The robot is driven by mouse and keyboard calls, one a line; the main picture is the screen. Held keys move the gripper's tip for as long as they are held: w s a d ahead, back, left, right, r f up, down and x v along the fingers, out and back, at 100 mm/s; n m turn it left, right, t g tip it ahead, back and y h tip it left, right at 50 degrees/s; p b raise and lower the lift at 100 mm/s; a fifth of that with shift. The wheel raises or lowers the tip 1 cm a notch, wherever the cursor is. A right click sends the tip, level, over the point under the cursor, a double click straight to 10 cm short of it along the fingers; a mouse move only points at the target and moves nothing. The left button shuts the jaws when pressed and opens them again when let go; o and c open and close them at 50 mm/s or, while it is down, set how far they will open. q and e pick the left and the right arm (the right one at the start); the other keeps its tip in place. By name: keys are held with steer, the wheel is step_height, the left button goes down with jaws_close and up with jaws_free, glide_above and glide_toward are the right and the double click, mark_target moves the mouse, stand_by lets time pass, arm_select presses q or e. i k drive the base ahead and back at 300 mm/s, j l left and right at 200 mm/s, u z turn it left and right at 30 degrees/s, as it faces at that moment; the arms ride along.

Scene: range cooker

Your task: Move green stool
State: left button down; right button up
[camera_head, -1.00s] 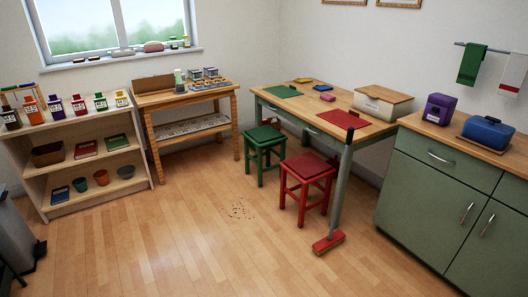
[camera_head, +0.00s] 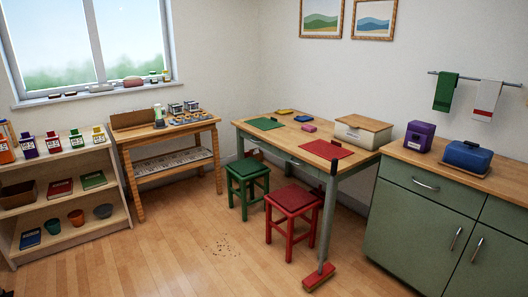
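The green stool (camera_head: 247,171) stands upright on the wooden floor, close to the left front side of the table (camera_head: 345,168).
A red-headed broom (camera_head: 320,277) stands against the table's near corner. Dark crumbs (camera_head: 224,248) lie on the floor in front of the green stool. A shelf (camera_head: 88,231) and a wooden workbench (camera_head: 167,134) stand left, green cabinets (camera_head: 412,225) right.

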mark_target(245, 169)
steer(key=i+j+u, duration=0.4)
steer(key=i, duration=0.55)
steer(key=i+j+u, duration=0.1)
steer(key=i+u, duration=0.35)
steer(key=i, duration=0.45)
steer(key=i+j+z, duration=0.1)
steer(key=i+z, duration=0.25)
steer(key=i+j+z, duration=0.35)
steer(key=i, duration=0.25)
steer(key=i+j+z, duration=0.2)
steer(key=i+z, duration=0.15)
steer(key=i, duration=0.1)
